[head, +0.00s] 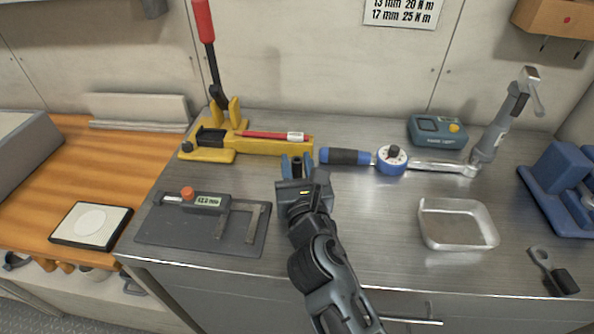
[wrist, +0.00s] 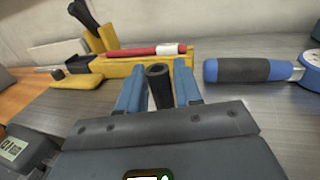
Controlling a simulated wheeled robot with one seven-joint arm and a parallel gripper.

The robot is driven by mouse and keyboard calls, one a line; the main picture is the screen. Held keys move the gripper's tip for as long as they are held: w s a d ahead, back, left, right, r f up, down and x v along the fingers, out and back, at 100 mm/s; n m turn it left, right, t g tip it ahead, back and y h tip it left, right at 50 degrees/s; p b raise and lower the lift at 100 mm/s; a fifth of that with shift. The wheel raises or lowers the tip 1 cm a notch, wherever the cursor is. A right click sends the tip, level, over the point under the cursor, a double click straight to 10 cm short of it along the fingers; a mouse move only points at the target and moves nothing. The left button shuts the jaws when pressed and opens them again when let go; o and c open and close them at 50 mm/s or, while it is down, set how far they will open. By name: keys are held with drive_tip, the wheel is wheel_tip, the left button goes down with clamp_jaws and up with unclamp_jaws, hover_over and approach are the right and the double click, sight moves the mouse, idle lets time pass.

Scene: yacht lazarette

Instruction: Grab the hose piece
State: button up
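The hose piece (wrist: 161,88) is a short dark tube with a hollow end facing up. In the wrist view it stands between the two blue fingers of my gripper (wrist: 159,80). The fingers lie close along both its sides, with little or no gap. I cannot tell whether they press on it. Its lower end is hidden behind the gripper body. In the head view my gripper (head: 297,164) is low over the middle of the steel bench, and the hose piece shows only as a small dark bit between the fingers.
A yellow tool (head: 272,147) with a red marker is just behind. A blue torque wrench (head: 345,156) lies close to the right. A grey mat (head: 180,235) with a caliper is left. An empty metal tray (head: 457,246) is right. Bench is bare between gripper and tray.

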clamp_jaws()
